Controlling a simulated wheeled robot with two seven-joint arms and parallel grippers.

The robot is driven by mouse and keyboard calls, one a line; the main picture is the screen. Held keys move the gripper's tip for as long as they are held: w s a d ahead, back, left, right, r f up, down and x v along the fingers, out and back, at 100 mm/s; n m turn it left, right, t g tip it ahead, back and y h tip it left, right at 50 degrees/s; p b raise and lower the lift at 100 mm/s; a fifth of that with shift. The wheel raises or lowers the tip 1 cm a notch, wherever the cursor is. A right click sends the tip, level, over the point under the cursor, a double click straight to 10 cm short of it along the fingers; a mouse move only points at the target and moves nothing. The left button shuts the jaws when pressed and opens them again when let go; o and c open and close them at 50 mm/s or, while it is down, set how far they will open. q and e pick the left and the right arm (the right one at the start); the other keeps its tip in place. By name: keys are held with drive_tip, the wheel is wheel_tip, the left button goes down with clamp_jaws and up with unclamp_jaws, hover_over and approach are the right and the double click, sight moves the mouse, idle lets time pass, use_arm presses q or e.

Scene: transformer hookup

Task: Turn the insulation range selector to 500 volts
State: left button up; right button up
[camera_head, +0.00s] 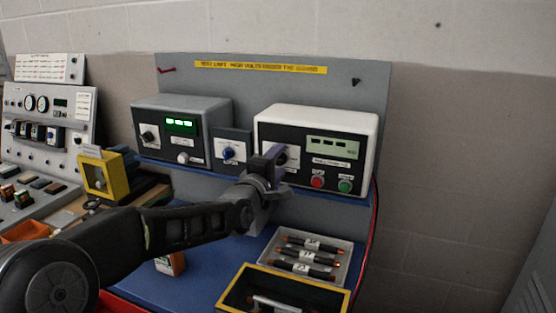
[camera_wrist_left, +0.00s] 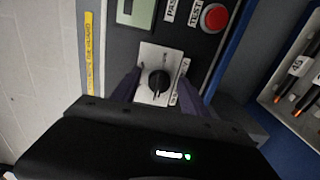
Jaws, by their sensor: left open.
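The insulation range selector is a black round knob (camera_wrist_left: 159,82) on a pale square plate (camera_wrist_left: 148,57), on the dark front panel of the white-cased tester (camera_head: 318,118). In the left wrist view the knob sits between the two fingers of my left gripper (camera_head: 277,154). The gripper is open, one finger on each side of the knob. Whether the fingers touch it I cannot tell. In the head view the gripper covers most of the knob. The scale marks on the plate are too small to read. My right gripper is not in view.
The tester has a red button (camera_head: 317,182), a green button (camera_head: 345,186) and a display (camera_head: 331,148). A grey unit (camera_head: 190,104) and a small blue-knob panel (camera_head: 228,153) stand left of it. A tray of fuse-like rods (camera_head: 346,270) and a yellow-rimmed box (camera_head: 283,277) lie below.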

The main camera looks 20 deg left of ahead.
use_arm(q)
drive_tip(key=shift+c, duration=0.5)
clamp_jaws()
